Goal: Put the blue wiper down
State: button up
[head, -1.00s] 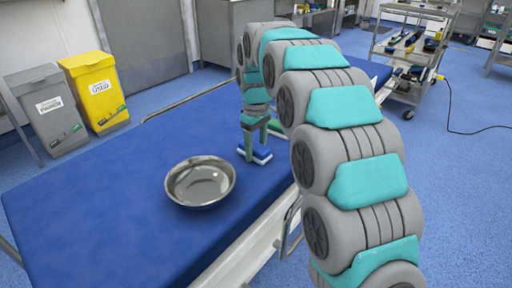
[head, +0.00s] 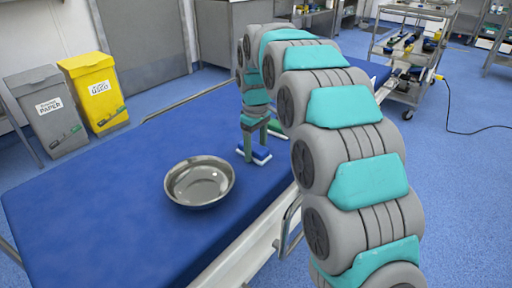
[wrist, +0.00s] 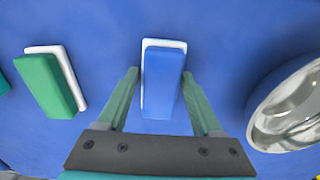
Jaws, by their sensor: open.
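The blue wiper (wrist: 162,82), a blue block on a white base, lies flat on the blue table top. It also shows in the head view (head: 261,154), partly hidden by a finger. My gripper (wrist: 160,80) is open, with one green finger on each side of the wiper and a strip of table visible between finger and wiper. In the head view my gripper (head: 256,152) points straight down at the table, right of the bowl.
A green wiper (wrist: 50,84) with a white edge lies left of the blue one in the wrist view. A shiny metal bowl (head: 200,182) stands on the table (head: 95,215). The table is clear left of the bowl. A tool trolley (head: 405,60) stands at the back right.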

aim_at(255, 147)
jog(key=shift+s+f+g, duration=0.15)
jog(key=shift+s+f, duration=0.1)
jog(key=shift+f, duration=0.35)
jog(key=shift+s+f+g, duration=0.15)
jog(key=shift+s+f, duration=0.1)
jog(key=shift+f, duration=0.3)
jog(key=r, duration=0.8)
jog(key=w+r, duration=0.1)
jog(key=r, duration=0.3)
jog(key=shift+r, duration=0.25)
jog(key=shift+r+p, duration=0.35)
jog(key=shift+r, duration=0.65)
jog(key=shift+s, duration=0.1)
